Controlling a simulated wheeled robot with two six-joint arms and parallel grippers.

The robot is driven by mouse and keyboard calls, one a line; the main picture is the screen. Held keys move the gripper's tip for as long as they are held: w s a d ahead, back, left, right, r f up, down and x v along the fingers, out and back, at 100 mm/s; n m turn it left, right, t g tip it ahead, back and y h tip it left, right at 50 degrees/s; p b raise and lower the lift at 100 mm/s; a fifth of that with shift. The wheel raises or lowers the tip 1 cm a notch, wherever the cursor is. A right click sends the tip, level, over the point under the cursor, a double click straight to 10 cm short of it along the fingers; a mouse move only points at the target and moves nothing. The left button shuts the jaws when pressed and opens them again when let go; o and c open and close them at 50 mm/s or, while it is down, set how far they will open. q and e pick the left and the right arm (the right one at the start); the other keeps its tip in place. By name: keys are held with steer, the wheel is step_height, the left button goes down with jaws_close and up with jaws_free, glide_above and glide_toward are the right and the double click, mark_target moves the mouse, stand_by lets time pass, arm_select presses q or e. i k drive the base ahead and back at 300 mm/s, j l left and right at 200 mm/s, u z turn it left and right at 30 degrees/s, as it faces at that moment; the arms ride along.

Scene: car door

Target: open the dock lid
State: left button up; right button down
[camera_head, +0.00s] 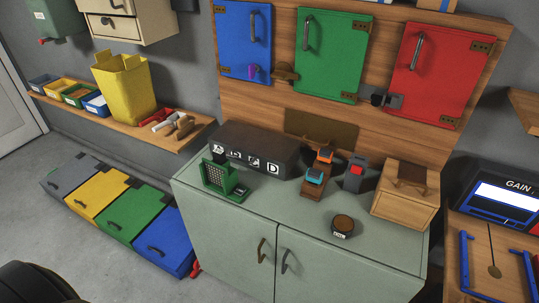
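Nothing in the head view is clearly marked as the dock lid, and I cannot tell which part it is. On the grey-green cabinet top (285,213) sit a long dark box (252,147) with white letter tiles on its front, a green stand with a grid panel (219,178), and a wooden box (405,193) with a dark handle. The wooden box looks closed. Neither of my grippers shows in the view.
Blue (244,40), green (331,62) and red (433,70) doors are shut on the wooden wall board. Small orange-topped items (318,172), a grey block with red (355,175) and a round wooden-topped piece (343,224) stand on the cabinet. Lidded floor bins (125,213) line the left.

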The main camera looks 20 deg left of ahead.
mark_target(275, 149)
steer(key=i+u, duration=0.15)
steer(key=u, duration=0.3)
steer(key=i+l+u, duration=0.15)
steer(key=u, duration=0.3)
